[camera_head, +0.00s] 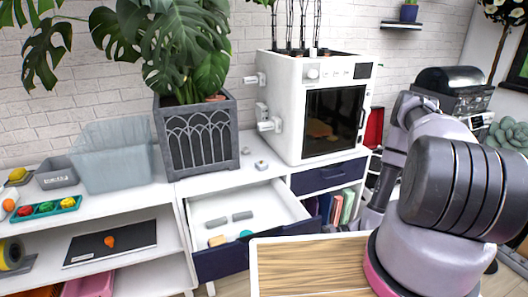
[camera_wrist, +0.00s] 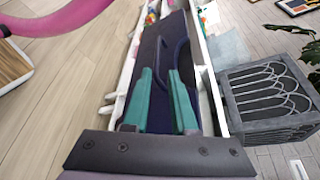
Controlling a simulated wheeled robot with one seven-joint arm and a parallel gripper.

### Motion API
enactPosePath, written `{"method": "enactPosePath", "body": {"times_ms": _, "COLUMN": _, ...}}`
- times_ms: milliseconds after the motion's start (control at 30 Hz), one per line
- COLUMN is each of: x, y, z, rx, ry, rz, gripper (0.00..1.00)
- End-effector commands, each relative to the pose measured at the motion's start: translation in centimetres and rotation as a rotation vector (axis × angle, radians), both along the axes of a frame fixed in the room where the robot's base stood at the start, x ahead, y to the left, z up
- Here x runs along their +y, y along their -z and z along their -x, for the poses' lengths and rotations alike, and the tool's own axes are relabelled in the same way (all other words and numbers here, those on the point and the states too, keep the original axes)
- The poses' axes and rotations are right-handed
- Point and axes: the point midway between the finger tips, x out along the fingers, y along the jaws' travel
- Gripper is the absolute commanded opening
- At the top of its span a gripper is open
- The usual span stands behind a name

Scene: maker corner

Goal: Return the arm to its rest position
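My arm (camera_head: 440,190) fills the right side of the head view, bent in front of the cabinet. My gripper (camera_wrist: 160,72) shows in the wrist view with two teal fingers. The fingers stand apart with a gap between them, and nothing is seen held. Behind them in that view is a dark navy surface with a curved handle-like bar (camera_wrist: 183,55). The gripper itself is not seen in the head view.
An open drawer (camera_head: 280,205) holds grey pieces, a tan block (camera_head: 217,240) and a teal item (camera_head: 246,234). A planter (camera_head: 197,135), clear bin (camera_head: 113,160) and white printer-like machine (camera_head: 312,105) stand on the white furniture. A wood-topped surface (camera_head: 310,265) is near my arm.

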Motion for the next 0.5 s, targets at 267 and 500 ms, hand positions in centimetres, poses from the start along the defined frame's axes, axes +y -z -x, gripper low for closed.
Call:
{"method": "enactPosePath", "body": {"times_ms": 267, "x": -3.2, "y": -7.6, "z": -4.9, "rx": -0.051, "ry": -0.136, "rz": 0.132, "gripper": 0.25}}
{"method": "enactPosePath", "body": {"times_ms": 500, "x": -5.2, "y": -16.4, "z": -7.9, "rx": -0.092, "ry": -0.243, "rz": 0.306, "gripper": 0.25}}
